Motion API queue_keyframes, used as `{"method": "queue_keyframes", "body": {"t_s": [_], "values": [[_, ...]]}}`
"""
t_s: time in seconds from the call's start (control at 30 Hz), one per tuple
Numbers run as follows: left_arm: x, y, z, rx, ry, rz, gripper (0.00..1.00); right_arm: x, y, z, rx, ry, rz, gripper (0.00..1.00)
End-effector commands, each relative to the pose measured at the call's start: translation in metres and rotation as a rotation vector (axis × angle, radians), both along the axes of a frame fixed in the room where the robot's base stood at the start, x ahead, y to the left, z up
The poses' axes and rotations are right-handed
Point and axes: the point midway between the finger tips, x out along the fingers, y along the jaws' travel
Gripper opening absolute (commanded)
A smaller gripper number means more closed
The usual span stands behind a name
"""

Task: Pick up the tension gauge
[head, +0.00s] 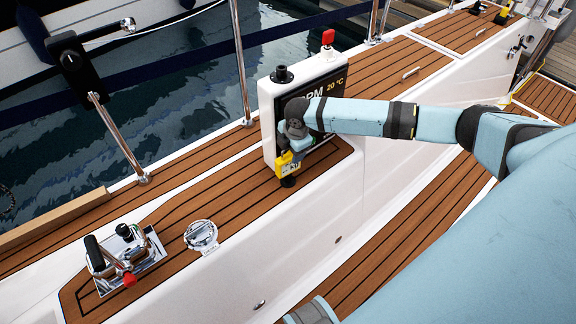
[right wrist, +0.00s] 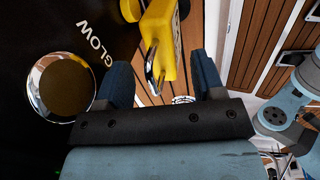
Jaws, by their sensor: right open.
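The tension gauge is a yellow device (head: 288,163) at the lower front of the white instrument pod, just below my right gripper (head: 284,146) in the head view. In the right wrist view the yellow gauge (right wrist: 158,35) shows at the top, with a metal shackle at its near end. My right gripper (right wrist: 162,80) is open. Its two dark blue fingers stand on either side of the shackle, with gaps to both, and it holds nothing. In the head view the gripper partly hides the gauge's upper part. My left gripper is not in view.
The white pod (head: 267,118) with a black display stands close beside the gripper. A round chrome-rimmed knob (right wrist: 60,88) is near the left finger. A chrome lever control (head: 125,260) and round fitting (head: 201,236) sit on the teak deck. Metal posts (head: 240,60) line the water side.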

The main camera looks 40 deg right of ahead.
Motion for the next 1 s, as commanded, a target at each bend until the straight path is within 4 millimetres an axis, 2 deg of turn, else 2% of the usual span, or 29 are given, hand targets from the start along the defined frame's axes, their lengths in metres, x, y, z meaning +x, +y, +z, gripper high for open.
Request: {"method": "queue_keyframes", "body": {"t_s": [0.03,0.1,0.33,0.37,0.6,0.63,1.0], "values": [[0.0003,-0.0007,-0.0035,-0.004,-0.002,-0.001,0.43,0.0019,-0.0006,-0.0111,-0.001,0.001,-0.002,0.62],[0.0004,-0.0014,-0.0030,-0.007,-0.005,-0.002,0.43,0.0034,-0.0004,-0.0179,-0.002,0.000,-0.001,0.62],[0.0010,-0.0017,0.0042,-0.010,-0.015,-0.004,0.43,0.0039,-0.0005,-0.0193,-0.001,-0.001,0.000,0.62],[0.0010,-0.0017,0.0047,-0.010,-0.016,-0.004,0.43,0.0039,-0.0005,-0.0193,-0.001,-0.001,0.000,0.60],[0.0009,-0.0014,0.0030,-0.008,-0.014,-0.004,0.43,0.0038,-0.0005,-0.0192,-0.001,-0.001,0.000,0.05],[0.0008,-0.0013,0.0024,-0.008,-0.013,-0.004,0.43,0.0038,-0.0005,-0.0192,-0.001,-0.001,0.000,0.00],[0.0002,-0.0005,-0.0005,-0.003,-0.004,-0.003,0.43,0.0032,-0.0007,-0.0160,-0.001,-0.001,0.000,0.00]]}}
